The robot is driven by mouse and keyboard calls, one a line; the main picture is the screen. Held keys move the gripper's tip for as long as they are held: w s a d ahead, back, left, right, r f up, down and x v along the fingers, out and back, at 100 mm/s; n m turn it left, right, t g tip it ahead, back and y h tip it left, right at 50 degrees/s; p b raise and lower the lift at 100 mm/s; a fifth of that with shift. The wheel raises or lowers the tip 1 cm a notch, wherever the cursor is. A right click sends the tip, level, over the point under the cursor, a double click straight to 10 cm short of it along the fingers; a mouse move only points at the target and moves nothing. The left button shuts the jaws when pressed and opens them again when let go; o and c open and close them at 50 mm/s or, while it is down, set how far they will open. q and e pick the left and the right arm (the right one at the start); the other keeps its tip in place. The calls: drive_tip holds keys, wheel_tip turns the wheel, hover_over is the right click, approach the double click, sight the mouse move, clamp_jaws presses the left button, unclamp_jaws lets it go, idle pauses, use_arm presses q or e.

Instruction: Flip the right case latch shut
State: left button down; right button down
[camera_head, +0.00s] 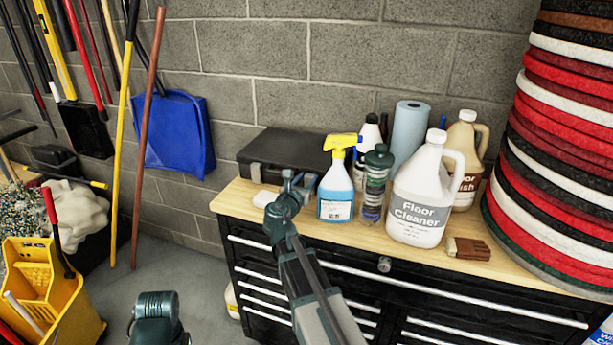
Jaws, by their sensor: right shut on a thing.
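The black case (283,146) lies closed on the wooden worktop, against the block wall. Its left latch (256,172) shows as a light grey piece on the front face. My right gripper (297,180) is at the right part of the case's front, shut on the right case latch, which it mostly hides. I cannot tell the latch's exact angle. My left gripper is out of view; only part of my left arm shows at the bottom left.
A spray bottle (338,183) stands close to the right of my right gripper. A green-capped bottle (375,185) and floor cleaner jug (421,195) stand farther right. A white block (265,198) lies before the case. Stacked pads (560,140) rise at the right.

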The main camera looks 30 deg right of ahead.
drive_tip(key=shift+w+d+r+g+y+p, duration=0.15)
drive_tip(key=shift+g+y+p, duration=0.15)
drive_tip(key=shift+p, duration=0.2)
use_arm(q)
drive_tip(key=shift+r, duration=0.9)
use_arm(e)
drive_tip(key=shift+c, duration=2.2)
unclamp_jaws()
use_arm(q)
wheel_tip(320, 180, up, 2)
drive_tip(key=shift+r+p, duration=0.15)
drive_tip(key=shift+p, duration=0.95)
use_arm(e)
drive_tip(key=v, duration=1.3)
drive_tip(key=shift+s+a, duration=0.25)
drive_tip(key=shift+a, duration=0.05)
